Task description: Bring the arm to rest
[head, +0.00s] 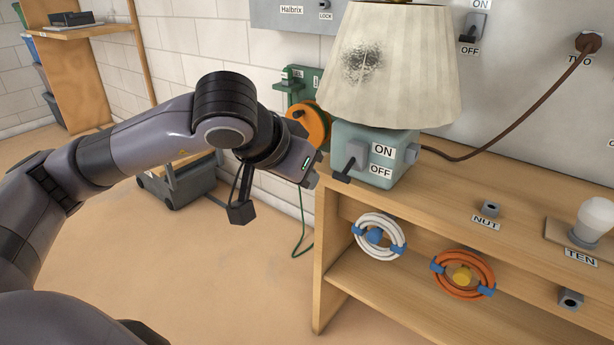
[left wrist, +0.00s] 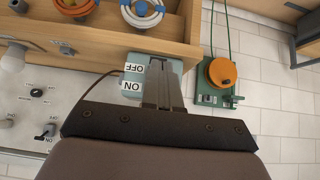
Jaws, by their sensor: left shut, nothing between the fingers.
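My left arm reaches in from the left in the head view. Its gripper (head: 311,178) is beside the teal lamp base (head: 388,150), at the left end of the wooden bench (head: 440,200). In the left wrist view the gripper (left wrist: 160,68) is shut and empty, its fingers overlapping the lamp base (left wrist: 176,67). Whether they touch it is unclear. The base carries a grey switch (head: 356,154) with a dark lever angled down, beside ON and OFF labels. My right gripper is out of view.
A pleated lampshade (head: 400,65) stands above the base. An orange reel (head: 309,126) on a green wall bracket is just behind my gripper. Open floor lies below my arm.

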